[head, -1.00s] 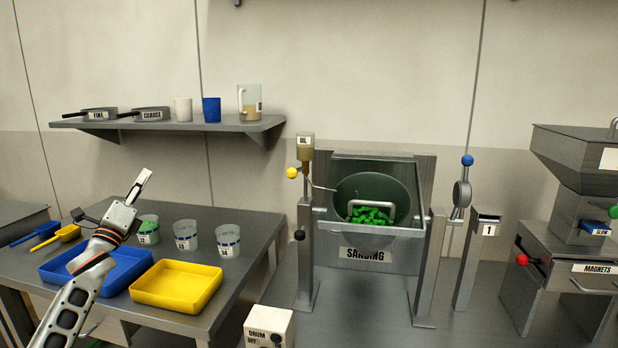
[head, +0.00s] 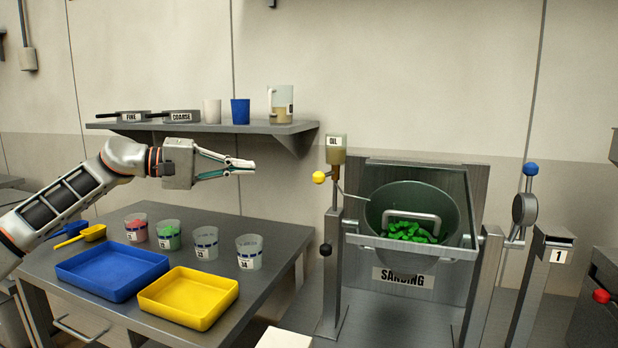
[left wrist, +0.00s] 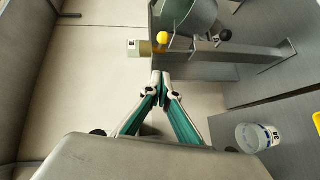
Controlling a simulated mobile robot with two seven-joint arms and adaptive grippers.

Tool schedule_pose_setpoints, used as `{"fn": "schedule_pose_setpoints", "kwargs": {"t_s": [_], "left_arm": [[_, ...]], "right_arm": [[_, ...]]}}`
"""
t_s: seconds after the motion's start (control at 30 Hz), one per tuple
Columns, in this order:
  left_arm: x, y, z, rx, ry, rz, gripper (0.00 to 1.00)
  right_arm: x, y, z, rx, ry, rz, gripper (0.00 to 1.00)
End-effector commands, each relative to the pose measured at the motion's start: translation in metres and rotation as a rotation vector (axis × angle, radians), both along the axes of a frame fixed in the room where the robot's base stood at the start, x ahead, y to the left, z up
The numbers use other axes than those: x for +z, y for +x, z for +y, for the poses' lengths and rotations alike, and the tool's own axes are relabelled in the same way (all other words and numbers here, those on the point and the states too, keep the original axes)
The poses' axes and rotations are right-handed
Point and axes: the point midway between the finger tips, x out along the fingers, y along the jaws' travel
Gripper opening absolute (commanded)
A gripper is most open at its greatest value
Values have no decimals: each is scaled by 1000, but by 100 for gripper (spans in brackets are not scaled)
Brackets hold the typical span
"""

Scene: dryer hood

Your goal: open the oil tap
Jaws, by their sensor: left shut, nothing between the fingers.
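The oil bottle (head: 336,153), labelled OIL, stands on a post at the left of the sanding drum. Its tap is a yellow ball knob (head: 318,177) on the bottle's left side. A thin spout runs from it toward the drum (head: 418,208). My left gripper (head: 254,167) is shut and empty, pointing right, left of the knob and apart from it. In the left wrist view the fingertips (left wrist: 161,76) meet just below the yellow knob (left wrist: 162,38), with the oil bottle (left wrist: 138,48) beside it. My right gripper is not in view.
Below are a blue tray (head: 110,272), a yellow tray (head: 187,298) and several cups on the table. A black knob (head: 325,249) is on the drum's post. The drum holds green pieces.

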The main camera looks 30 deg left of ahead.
Motion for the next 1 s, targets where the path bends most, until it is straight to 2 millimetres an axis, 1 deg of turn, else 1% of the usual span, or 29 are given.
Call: {"fn": "schedule_pose_setpoints", "kwargs": {"t_s": [0.3, 0.57, 0.8, 1.0], "left_arm": [[-2, 11, -9, -3, -3, -2, 0], [-4, 19, -12, 5, -4, 0, 0], [-3, 24, -14, 9, -12, -5, 0], [-4, 31, -19, 7, -12, -3, 0]], "right_arm": [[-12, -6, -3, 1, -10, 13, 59], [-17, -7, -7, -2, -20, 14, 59], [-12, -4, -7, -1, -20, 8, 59], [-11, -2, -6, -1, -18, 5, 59]]}}
